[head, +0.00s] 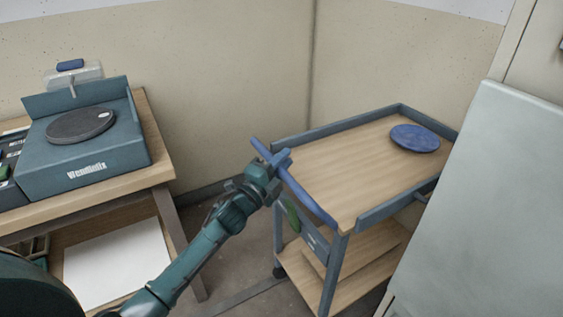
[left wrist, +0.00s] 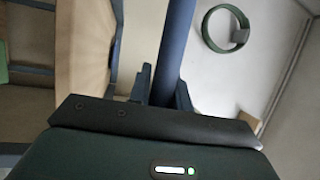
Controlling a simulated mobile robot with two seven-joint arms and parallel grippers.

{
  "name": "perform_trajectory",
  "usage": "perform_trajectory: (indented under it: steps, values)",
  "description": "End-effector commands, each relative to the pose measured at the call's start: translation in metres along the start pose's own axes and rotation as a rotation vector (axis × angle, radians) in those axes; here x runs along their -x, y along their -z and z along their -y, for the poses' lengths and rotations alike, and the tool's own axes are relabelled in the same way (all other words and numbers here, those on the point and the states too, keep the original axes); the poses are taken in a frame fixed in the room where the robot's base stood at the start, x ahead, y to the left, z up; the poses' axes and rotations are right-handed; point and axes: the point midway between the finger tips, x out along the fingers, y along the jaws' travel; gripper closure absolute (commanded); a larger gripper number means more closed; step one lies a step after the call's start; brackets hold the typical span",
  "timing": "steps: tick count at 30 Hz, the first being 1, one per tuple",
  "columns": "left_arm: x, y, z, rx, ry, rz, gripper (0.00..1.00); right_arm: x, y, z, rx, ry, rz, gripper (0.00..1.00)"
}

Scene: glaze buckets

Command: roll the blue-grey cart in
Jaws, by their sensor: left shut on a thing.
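The blue-grey cart (head: 345,229) stands in the middle right of the head view, with a wooden top shelf, a raised rim and a lower wooden shelf (head: 345,268). A blue handle bar (head: 308,196) runs along its near left end. My left gripper (head: 279,160) is shut on this bar near its far part. In the left wrist view the bar (left wrist: 177,45) passes between the fingers (left wrist: 160,88). A round blue disc (head: 415,138) lies on the cart's top near the far right corner. My right gripper is not in view.
A wooden table (head: 152,158) at the left carries a teal machine (head: 90,158) with a dark round plate. A pale grey panel (head: 480,200) stands close on the cart's right. Walls meet behind the cart. Bare floor (head: 235,270) shows between table and cart.

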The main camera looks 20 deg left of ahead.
Motion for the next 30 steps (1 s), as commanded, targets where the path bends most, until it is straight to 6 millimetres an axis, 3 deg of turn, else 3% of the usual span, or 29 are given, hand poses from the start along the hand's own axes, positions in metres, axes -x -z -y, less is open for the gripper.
perform_trajectory:
  steps: [3, 4, 11, 22, 30]
  values:
    - [-0.003, 0.001, 0.003, 0.001, 0.005, 0.0, 1.0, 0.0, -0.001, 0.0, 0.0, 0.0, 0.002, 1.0]
    - [-0.003, 0.001, 0.003, 0.001, 0.005, 0.0, 0.78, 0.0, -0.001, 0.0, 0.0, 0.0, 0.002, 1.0]
    - [-0.002, 0.001, 0.002, 0.001, 0.004, 0.0, 0.59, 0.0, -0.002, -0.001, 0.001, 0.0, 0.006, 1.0]
    - [0.008, 0.001, 0.001, 0.001, 0.001, 0.0, 0.59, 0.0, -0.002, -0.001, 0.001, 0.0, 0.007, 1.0]
    - [0.063, 0.001, -0.001, 0.001, 0.0, -0.001, 0.59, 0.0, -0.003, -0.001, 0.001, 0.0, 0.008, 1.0]
